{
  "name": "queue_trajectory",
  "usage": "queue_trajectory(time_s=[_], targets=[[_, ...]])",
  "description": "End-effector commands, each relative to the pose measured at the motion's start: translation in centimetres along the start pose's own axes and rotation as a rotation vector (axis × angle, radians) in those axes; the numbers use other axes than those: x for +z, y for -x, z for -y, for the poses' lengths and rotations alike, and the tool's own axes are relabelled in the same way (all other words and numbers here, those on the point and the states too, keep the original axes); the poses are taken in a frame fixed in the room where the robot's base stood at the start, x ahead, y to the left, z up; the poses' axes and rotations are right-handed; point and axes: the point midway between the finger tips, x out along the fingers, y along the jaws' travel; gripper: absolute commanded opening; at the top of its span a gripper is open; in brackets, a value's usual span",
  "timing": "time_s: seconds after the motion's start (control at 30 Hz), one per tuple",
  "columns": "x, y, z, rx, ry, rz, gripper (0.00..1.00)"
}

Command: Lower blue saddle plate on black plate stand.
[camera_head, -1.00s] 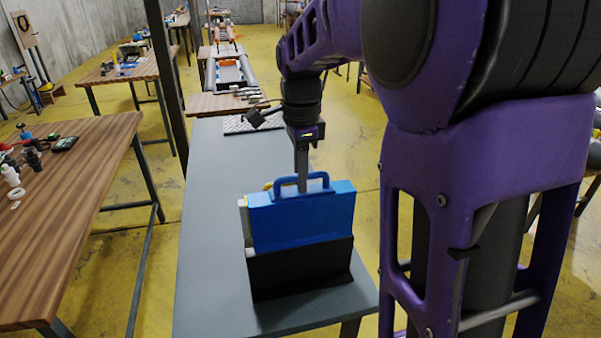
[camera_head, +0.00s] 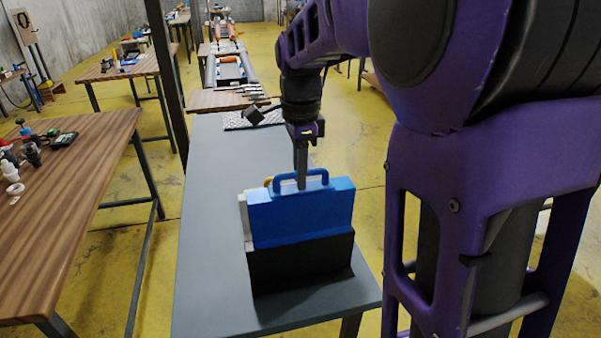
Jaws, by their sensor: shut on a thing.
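The blue saddle plate (camera_head: 300,215) stands upright at the black plate stand (camera_head: 302,264), with its lower edge behind the stand's front wall. Whether it rests on the stand's bottom is hidden. My gripper (camera_head: 301,184) points down from above and is shut on the plate's blue handle. The stand sits on the near end of the grey table (camera_head: 205,240). A pale plate edge (camera_head: 246,222) and a bit of yellow show just behind the blue plate at its left.
A metal textured sheet (camera_head: 250,119) lies at the grey table's far end. A wooden table (camera_head: 85,190) with small bottles and tools stands at the left. A dark post (camera_head: 168,80) rises beyond the grey table's left edge. The grey table's left part is clear.

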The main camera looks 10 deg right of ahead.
Motion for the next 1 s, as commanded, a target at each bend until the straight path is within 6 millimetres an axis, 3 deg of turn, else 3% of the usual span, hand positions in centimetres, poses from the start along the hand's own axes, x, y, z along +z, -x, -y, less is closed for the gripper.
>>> queue_trajectory(time_s=[0.43, 1.0], targets=[[0.0, 0.0, 0.0, -0.001, 0.0, 0.0, 0.0], [0.0, -2.2, -0.1, 0.0, 0.0, 0.0, 0.0]])
